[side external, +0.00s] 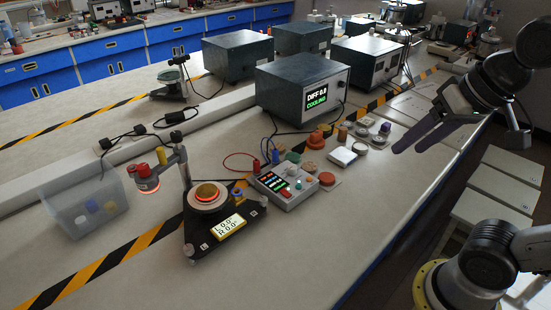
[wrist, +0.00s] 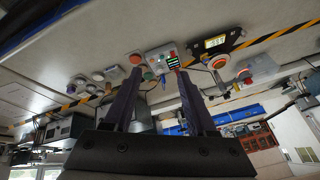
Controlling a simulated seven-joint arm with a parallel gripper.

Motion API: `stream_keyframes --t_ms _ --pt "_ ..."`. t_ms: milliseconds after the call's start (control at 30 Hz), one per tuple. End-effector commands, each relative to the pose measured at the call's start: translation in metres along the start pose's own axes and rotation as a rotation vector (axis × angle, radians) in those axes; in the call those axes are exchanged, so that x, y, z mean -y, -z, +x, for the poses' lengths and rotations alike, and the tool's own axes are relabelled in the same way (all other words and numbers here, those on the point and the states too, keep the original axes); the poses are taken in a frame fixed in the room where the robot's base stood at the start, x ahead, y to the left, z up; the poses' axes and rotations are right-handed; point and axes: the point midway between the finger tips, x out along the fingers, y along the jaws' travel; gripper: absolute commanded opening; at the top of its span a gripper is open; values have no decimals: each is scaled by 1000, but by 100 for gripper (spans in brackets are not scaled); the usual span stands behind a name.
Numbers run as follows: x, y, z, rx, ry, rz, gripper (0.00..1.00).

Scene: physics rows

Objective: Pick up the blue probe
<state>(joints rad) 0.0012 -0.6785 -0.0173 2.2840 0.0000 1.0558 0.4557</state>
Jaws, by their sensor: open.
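A small upright blue piece, which looks like the blue probe (side external: 275,157), stands at the back edge of the grey control box (side external: 288,188), near a red one (side external: 256,165). In the wrist view a small blue piece (wrist: 163,85) shows beside the box (wrist: 161,58), between the fingers in the picture. The probe's exact shape is too small to tell. My gripper (side external: 408,140) is open and empty, with dark purple fingers, in the air to the right of the box and well apart from it. It also shows in the wrist view (wrist: 159,74).
A stand with a glowing ring (side external: 208,197) and a small display (side external: 227,224) is left of the box. Several knobs and a white block (side external: 342,156) lie right of the box. A dark instrument (side external: 302,90) stands behind. The front bench is clear.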

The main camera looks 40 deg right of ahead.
Motion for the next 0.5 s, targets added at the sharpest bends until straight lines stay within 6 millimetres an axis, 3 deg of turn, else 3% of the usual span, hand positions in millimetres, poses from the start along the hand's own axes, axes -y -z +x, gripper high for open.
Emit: stream_keyframes --t_ms 100,267,500 --pt "17 38 -16 7 -7 150 57" --pt "42 95 -27 30 -31 363 57" --pt "75 181 -10 72 -90 651 57"
